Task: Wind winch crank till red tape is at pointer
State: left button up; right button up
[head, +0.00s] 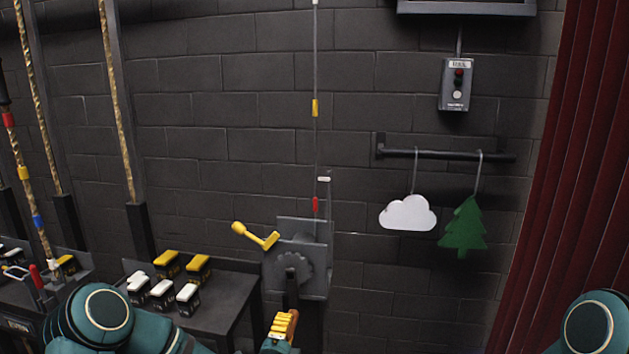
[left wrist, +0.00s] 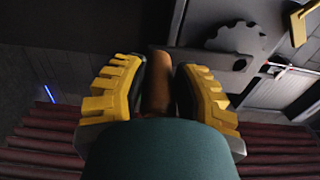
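The winch (head: 315,258) is a grey plate with a toothed wheel (head: 292,268) on the wall. A cable rises from the winch with red tape (head: 315,204) just above the plate. A small white tag (head: 323,179), perhaps the pointer, sits slightly above the red tape. My left gripper (head: 283,325) is below the toothed wheel. In the left wrist view its yellow fingers (left wrist: 160,90) flank a brown handle (left wrist: 158,75), pads against both sides. My right gripper is out of view.
Yellow tape (head: 315,107) marks the cable higher up. A dark table (head: 225,297) with yellow and white blocks stands left of the winch. A cloud (head: 408,213) and a tree (head: 464,230) hang at right, beside a red curtain (head: 560,150). A button box (head: 456,85) is above.

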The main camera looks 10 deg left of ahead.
pick_arm(q)
grip_shut()
jog(key=d, duration=0.1)
jog(key=d+r, duration=0.1)
jog(key=d, duration=0.1)
jog(key=d+r, duration=0.1)
jog(key=d, duration=0.1)
jog(key=shift+d, duration=0.1)
jog(key=shift+s+d+r+p, duration=0.1)
jog(key=shift+d+r+p, duration=0.45)
jog(key=shift+d+r, duration=0.45)
jog(key=shift+d+r+p, duration=0.5)
jog(key=shift+d+r, duration=0.25)
jog(key=shift+r, duration=0.35)
